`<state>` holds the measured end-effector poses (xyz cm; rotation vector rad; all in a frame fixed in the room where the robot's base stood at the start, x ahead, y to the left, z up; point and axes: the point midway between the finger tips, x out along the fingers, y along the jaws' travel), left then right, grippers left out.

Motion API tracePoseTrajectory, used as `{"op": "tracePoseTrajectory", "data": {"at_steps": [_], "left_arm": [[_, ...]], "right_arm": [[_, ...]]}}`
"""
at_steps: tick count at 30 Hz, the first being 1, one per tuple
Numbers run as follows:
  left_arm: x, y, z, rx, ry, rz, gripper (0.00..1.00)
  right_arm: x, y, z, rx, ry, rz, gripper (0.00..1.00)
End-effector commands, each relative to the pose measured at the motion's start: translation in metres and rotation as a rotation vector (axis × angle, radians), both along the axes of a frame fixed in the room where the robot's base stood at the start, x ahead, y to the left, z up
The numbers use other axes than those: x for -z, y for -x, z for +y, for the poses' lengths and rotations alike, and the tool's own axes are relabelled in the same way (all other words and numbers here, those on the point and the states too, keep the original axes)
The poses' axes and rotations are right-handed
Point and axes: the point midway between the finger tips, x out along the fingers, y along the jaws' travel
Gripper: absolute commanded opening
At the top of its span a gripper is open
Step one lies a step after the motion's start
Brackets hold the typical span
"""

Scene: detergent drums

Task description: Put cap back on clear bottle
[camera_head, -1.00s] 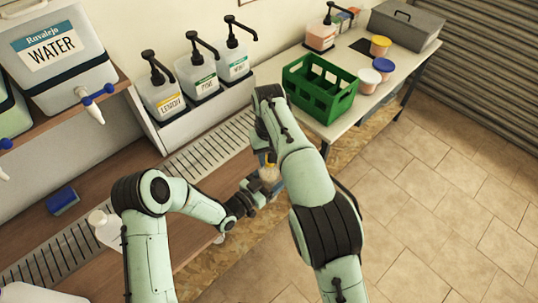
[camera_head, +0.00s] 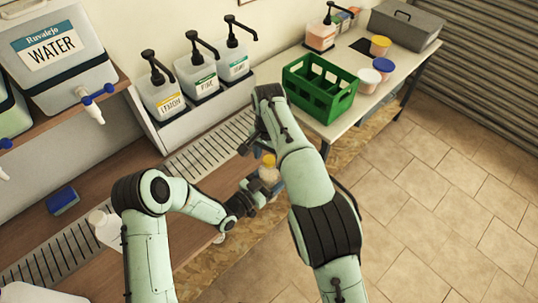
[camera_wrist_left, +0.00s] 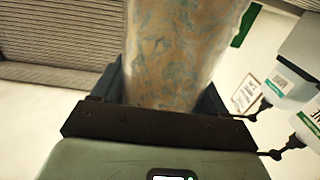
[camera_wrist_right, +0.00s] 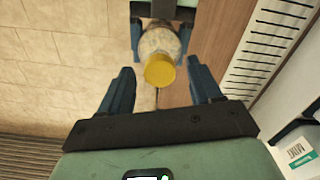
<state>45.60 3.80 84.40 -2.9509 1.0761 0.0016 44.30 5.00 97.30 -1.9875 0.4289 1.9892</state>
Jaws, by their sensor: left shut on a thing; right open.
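The clear bottle (camera_head: 268,174) stands out over the bench edge in the head view, held by my left gripper (camera_head: 262,188). Its body fills the middle of the left wrist view (camera_wrist_left: 180,60), between the shut jaws. The yellow cap (camera_head: 268,160) sits on the bottle's mouth. In the right wrist view the cap (camera_wrist_right: 160,71) shows on top of the bottle (camera_wrist_right: 158,38). My right gripper (camera_wrist_right: 162,88) is open, its fingers apart on either side of the cap and not touching it. Whether the cap is screwed tight I cannot tell.
A green crate (camera_head: 338,104) stands on the side table. Pump bottles (camera_head: 196,75) line the back of the bench, beside a slotted drain (camera_head: 205,147). The floor at right is clear.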

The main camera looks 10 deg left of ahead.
Motion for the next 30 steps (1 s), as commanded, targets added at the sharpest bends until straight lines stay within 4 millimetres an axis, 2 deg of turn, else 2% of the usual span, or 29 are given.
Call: {"op": "tracePoseTrajectory", "data": {"at_steps": [9, 13, 19, 30], "left_arm": [[-0.002, -0.001, 0.0, 0.0, 0.002, -0.004, 0.0], [-0.002, -0.001, 0.0, 0.0, 0.002, -0.004, 0.0], [-0.002, -0.001, 0.0, 0.0, 0.002, -0.004, 0.0], [-0.002, -0.001, 0.0, 0.0, 0.002, -0.004, 0.0]], "right_arm": [[-0.049, -0.001, 0.0, 0.001, -0.002, -0.004, 0.64], [-0.063, -0.001, 0.0, 0.001, -0.001, -0.004, 0.64], [-0.072, -0.001, 0.0, 0.001, 0.0, -0.001, 0.64], [-0.073, 0.0, 0.0, 0.001, 0.0, -0.001, 0.64]]}}
